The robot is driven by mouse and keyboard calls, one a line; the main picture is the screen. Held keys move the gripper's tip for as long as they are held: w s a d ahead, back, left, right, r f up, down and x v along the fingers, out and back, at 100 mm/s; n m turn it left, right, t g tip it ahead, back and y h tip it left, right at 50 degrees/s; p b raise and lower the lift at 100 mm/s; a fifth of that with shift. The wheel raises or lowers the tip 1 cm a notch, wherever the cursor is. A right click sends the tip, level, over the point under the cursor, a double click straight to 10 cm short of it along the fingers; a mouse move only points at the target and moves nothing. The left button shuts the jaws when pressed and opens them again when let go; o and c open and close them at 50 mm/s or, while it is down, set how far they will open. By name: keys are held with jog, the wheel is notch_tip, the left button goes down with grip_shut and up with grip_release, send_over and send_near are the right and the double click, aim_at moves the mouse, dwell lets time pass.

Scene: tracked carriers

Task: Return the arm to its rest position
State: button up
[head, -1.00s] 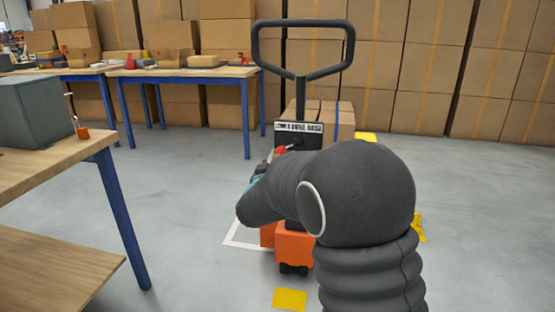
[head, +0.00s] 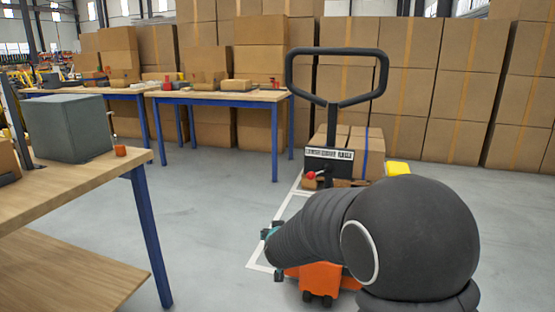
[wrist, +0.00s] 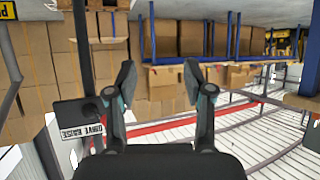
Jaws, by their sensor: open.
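My dark arm fills the lower right of the head view, bent, with its forearm reaching left in front of an orange pallet truck (head: 318,280). My gripper (head: 268,242) is mostly hidden behind the forearm there; only small teal and dark parts of it show. In the wrist view my gripper (wrist: 158,88) shows two dark fingers spread wide apart with nothing between them. That view is turned over, with the floor at the top. The truck's black handle (head: 337,78) stands upright, and its labelled plate (head: 330,160) is beyond the forearm.
A wooden bench (head: 90,185) with a grey box (head: 68,128) stands at the left. Blue-legged tables (head: 215,97) and tall carton stacks (head: 405,70) line the back. A pallet of cartons (head: 362,150) is behind the truck. Grey floor between bench and truck is clear.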

jog(key=s+d+f+g+y, duration=0.15)
jog(key=s+g, duration=0.55)
jog(key=s, duration=1.2)
jog(key=s+d+r+h, duration=0.1)
jog(key=s+d+r, duration=0.3)
jog(key=s+d, duration=0.3)
jog(key=s+d+r+h, duration=0.1)
jog(key=s+d+r, duration=0.3)
jog(key=s, duration=0.9)
jog(key=d, duration=0.3)
jog(key=shift+s+r+m, duration=0.2)
jog(key=shift+s+m, duration=0.1)
jog(key=shift+m, duration=0.1)
